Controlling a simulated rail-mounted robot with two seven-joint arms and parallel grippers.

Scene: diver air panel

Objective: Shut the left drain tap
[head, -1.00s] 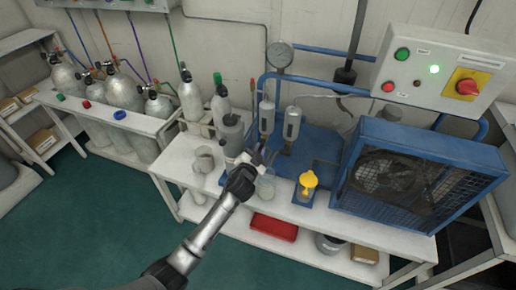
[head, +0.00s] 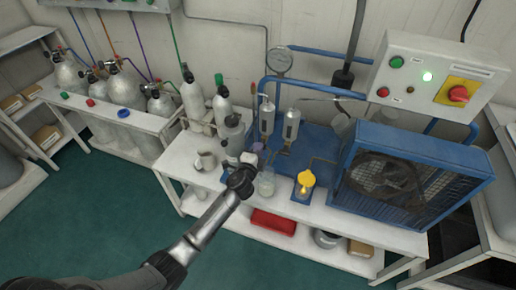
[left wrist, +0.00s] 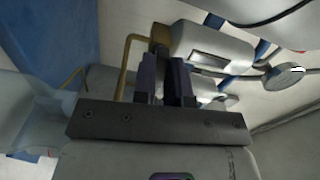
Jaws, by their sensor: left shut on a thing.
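My left gripper (head: 254,156) reaches over the bench to the foot of the left grey filter cylinder (head: 266,118). A second, similar cylinder (head: 291,126) stands to its right. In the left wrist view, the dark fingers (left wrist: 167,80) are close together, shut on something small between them. This is where the left drain tap sits; the tap itself is hidden by the fingers, so its angle cannot be told. A brass fitting (left wrist: 160,37) and a thin brass pipe (left wrist: 126,62) show just beyond the fingertips. My right gripper is not in view.
A clear jar (head: 266,184) and a yellow-topped item (head: 306,181) stand close right of the gripper. A grey mug (head: 205,162) is at left. The caged blue fan unit (head: 413,187) fills the bench's right end. A pressure gauge (head: 279,63) is above.

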